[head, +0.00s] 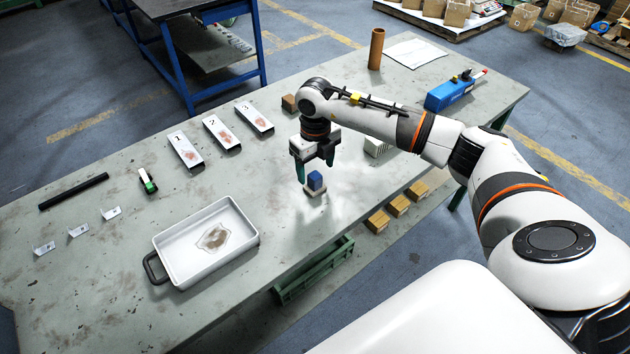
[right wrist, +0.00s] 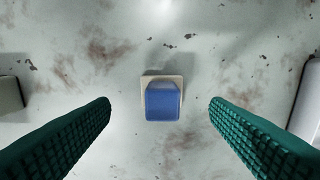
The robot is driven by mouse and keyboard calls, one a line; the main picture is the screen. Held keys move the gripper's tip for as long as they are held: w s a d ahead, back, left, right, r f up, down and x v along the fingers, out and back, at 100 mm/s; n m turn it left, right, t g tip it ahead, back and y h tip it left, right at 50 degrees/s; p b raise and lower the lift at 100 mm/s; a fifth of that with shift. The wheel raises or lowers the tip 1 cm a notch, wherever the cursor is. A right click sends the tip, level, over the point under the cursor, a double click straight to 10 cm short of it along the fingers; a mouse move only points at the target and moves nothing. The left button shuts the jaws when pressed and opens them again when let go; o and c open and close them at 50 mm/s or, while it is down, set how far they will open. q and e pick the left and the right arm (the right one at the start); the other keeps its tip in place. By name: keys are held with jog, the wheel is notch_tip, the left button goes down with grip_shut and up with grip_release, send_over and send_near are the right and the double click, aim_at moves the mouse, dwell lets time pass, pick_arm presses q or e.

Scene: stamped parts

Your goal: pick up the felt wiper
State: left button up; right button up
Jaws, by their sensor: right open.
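The felt wiper (head: 316,181), a blue block on a pale square pad, stands upright on the table in the middle of the head view. It also shows in the right wrist view (right wrist: 162,102), centred between the green ridged fingers. My right gripper (head: 315,168) is open and points down just above the wiper, with one finger to each side. In the wrist view a gap shows between each finger and the wiper, so neither touches it. My left gripper is not in view.
A white tray (head: 165,244) with a brown stain lies to the left on the table (head: 120,285). Numbered plates (head: 186,151) and a green-white piece (head: 147,181) lie further back. A blue box (head: 449,95) and brown cylinder (head: 376,50) stand at the far right.

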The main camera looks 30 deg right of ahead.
aim_at(317, 176)
jog(key=f, duration=0.1)
jog(key=f+p, duration=0.1)
jog(key=f, duration=0.2)
jog(key=shift+s+a+f, duration=0.1)
jog(key=shift+s+f, duration=0.05)
jog(key=shift+s, duration=0.15)
jog(key=shift+f, duration=0.55)
jog(key=c, duration=1.1)
jog(key=shift+o, duration=0.2)
notch_tip(317, 176, up, 9)
jog(key=shift+w+f+b, duration=0.1)
jog(key=shift+b, duration=0.45)
jog(key=shift+r, duration=0.7)
jog(key=shift+o, duration=0.8)
jog(key=shift+c, duration=0.4)
